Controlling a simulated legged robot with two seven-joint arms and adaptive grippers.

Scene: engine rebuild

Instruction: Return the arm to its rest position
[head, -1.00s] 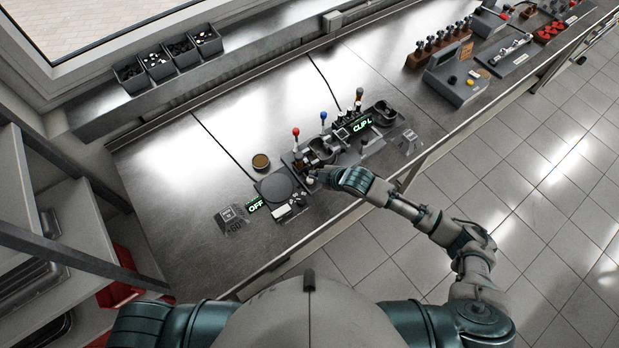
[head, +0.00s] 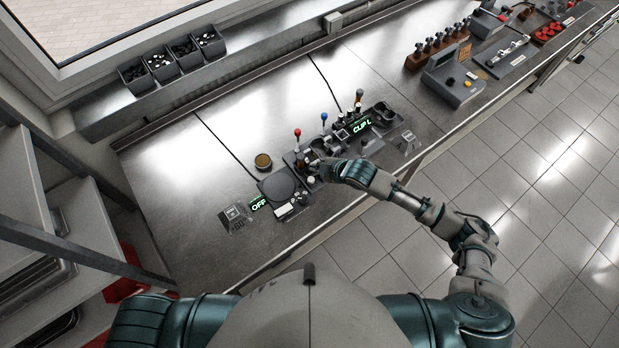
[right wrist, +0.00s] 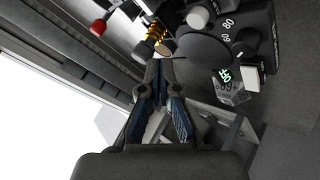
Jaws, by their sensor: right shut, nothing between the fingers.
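My right arm (head: 430,210) reaches from the lower right over the bench's front edge. Its gripper (head: 324,168) is at the front of the bench fixture (head: 345,135), beside the round dark plate (head: 279,184). In the right wrist view the gripper (right wrist: 158,68) has its two dark fingers together at the tips, with nothing between them. A gold spring-like part (right wrist: 155,32) and the round plate (right wrist: 202,50) appear beyond the tips. Whether the fingers touch the fixture is unclear. My left gripper is out of view; only the left shoulder shows.
Red (head: 297,132) and blue (head: 323,117) knobbed levers stand up from the fixture. A small round tin (head: 263,161) sits left of it. Several bins (head: 163,67) line the back ledge. The bench's left part is clear.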

